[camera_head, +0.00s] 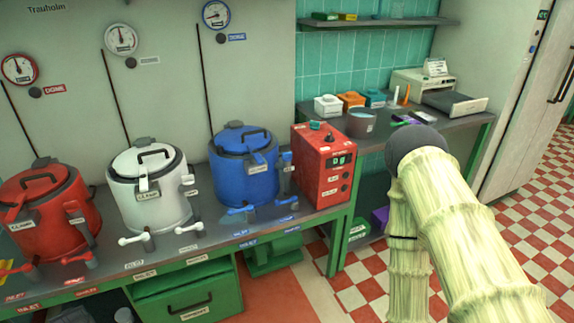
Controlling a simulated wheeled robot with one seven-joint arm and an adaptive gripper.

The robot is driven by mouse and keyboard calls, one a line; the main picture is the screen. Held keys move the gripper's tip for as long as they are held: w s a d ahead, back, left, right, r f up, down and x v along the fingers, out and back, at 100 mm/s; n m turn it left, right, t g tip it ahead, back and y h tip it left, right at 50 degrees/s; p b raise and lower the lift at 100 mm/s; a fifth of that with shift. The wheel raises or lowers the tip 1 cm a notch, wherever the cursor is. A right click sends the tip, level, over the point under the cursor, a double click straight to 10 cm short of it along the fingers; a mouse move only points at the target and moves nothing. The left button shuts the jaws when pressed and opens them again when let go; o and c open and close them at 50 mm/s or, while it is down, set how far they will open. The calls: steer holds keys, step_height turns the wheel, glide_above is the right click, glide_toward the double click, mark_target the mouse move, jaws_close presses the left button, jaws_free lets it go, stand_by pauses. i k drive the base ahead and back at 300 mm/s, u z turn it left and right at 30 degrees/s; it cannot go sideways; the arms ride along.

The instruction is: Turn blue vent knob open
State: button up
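The blue kettle (250,183) stands at the right end of the row of kettles, lid on. Low in front of it are two small valves with blue handles, a left one (240,211) and a right one (287,202). Another small fitting (286,159) with a blue top sits at the kettle's right side, beside the red box. The labels are too small to read surely, so I cannot tell which is the vent knob or how it is turned. My arm rises at the right, well apart from the kettle; my gripper is not in view.
A white kettle (150,190) and a red kettle (45,215) stand to the left, with similar valves. A red control box (322,170) with a display stands close right of the blue kettle. A grey bench (440,134) holds small containers. Checkered floor (535,210) is open at right.

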mark_target(287, 156)
steer(key=k, duration=0.65)
steer(key=u, duration=0.7)
steer(key=i, duration=1.5)
steer(key=z, duration=0.55)
